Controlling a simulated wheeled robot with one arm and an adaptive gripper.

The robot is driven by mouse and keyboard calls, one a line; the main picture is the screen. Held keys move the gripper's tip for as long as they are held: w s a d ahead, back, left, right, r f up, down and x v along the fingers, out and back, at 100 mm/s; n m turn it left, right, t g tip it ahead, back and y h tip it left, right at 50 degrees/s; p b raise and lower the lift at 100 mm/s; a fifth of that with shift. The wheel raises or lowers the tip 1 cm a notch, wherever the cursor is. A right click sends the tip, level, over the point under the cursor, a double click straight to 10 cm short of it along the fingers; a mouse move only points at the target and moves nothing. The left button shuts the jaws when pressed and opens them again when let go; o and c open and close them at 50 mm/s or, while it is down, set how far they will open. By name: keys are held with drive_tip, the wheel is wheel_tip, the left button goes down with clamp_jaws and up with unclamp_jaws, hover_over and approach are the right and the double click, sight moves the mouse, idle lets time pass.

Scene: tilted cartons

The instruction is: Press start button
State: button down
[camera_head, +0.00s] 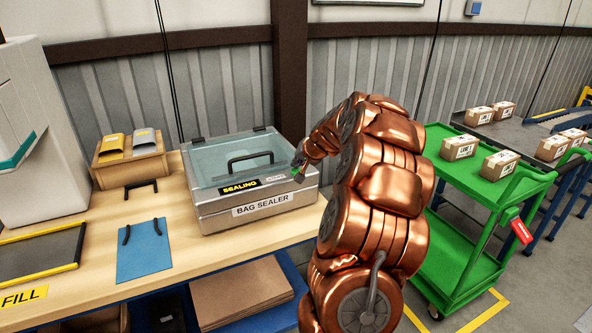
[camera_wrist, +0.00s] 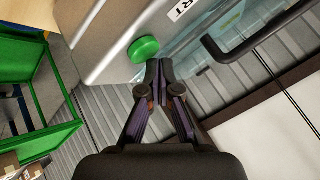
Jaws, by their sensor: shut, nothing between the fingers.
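The start button is a round green button (camera_wrist: 143,49) on the edge of the bag sealer, beside a white label ending in "RT". In the head view the bag sealer (camera_head: 262,211) is a grey box with a clear lid and black handle, labelled "SEALING" and "BAG SEALER". My gripper (camera_wrist: 159,70) is shut and empty, its fingertips close beside the button in the wrist view. I cannot tell whether they touch it. In the head view my arm reaches to the sealer's right front corner, and the fingertips are hard to make out there.
The sealer stands on a wooden bench (camera_head: 190,255) with a blue bag (camera_head: 144,252) and a wooden bin (camera_head: 130,168) to its left. A green cart (camera_head: 440,187) with cartons stands at the right. The clear lid's handle (camera_wrist: 260,42) is near the gripper.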

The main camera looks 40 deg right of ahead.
drive_tip(key=shift+r, duration=0.35)
drive_tip(key=shift+r+p, duration=1.25)
drive_tip(key=shift+r, duration=1.25)
